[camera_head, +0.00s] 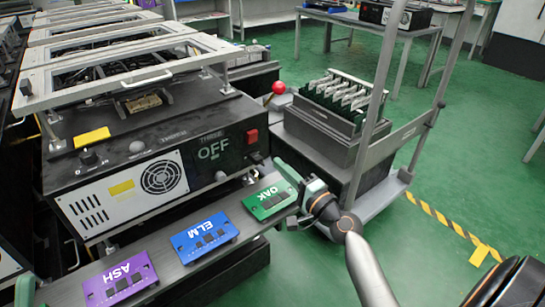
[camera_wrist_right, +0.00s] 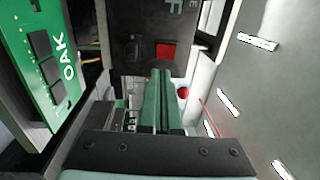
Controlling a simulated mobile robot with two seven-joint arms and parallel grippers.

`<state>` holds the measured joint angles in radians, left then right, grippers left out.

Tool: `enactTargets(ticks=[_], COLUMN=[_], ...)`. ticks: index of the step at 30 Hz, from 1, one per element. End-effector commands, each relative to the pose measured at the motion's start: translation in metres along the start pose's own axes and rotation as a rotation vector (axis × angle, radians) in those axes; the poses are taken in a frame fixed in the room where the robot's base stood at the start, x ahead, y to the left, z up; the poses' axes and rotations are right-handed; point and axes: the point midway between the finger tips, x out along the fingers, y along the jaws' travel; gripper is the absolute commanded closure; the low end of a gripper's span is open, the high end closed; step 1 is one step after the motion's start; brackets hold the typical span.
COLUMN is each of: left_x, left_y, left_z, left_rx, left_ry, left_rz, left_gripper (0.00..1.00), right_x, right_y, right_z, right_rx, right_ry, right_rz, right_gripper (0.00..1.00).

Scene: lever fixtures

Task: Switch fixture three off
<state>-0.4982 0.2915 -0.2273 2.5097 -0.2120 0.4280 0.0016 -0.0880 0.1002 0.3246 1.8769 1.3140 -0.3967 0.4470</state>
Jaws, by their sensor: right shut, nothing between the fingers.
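Fixture three (camera_head: 160,165) is the dark box with a white vented front and a panel reading THREE and OFF (camera_head: 213,150). A red square switch (camera_head: 252,136) sits right of that word; it also shows in the right wrist view (camera_wrist_right: 166,51). A red ball knob (camera_head: 279,87) stands at the fixture's right side, and shows just right of my fingers in the wrist view (camera_wrist_right: 183,93). My right gripper (camera_head: 284,168) is shut and empty, in front of the fixture's right corner, below the knob in the picture. The knob's lever is mostly hidden.
A shelf before the fixture holds boards marked ASH (camera_head: 120,281), ELM (camera_head: 205,238) and OAK (camera_head: 270,198). OAK is close to my right gripper. A grey cart (camera_head: 385,195) with a rack of boards (camera_head: 340,100) stands right. Green floor beyond the cart is open.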

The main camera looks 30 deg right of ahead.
Motion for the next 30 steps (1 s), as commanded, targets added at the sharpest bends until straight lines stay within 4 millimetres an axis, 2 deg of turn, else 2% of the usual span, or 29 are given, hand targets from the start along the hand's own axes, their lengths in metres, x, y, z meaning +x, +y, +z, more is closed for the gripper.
enactTargets(ticks=[3, 9, 30], left_x=[-0.002, -0.004, -0.005], left_y=[0.001, 0.002, 0.003], left_z=[0.002, 0.005, 0.005], left_rx=[-0.004, -0.01, -0.01], left_ry=[-0.001, -0.001, -0.003], left_rz=[-0.001, -0.001, 0.006], left_gripper=[0.5, 0.5, 0.5], right_x=[-0.022, -0.042, -0.046], right_y=[0.003, 0.003, 0.001], right_z=[-0.001, 0.0, 0.0], right_rx=[-0.003, -0.001, -0.005], right_ry=[0.001, 0.0, 0.001], right_rz=[0.003, 0.001, 0.0], right_gripper=[1.0, 1.0, 1.0])
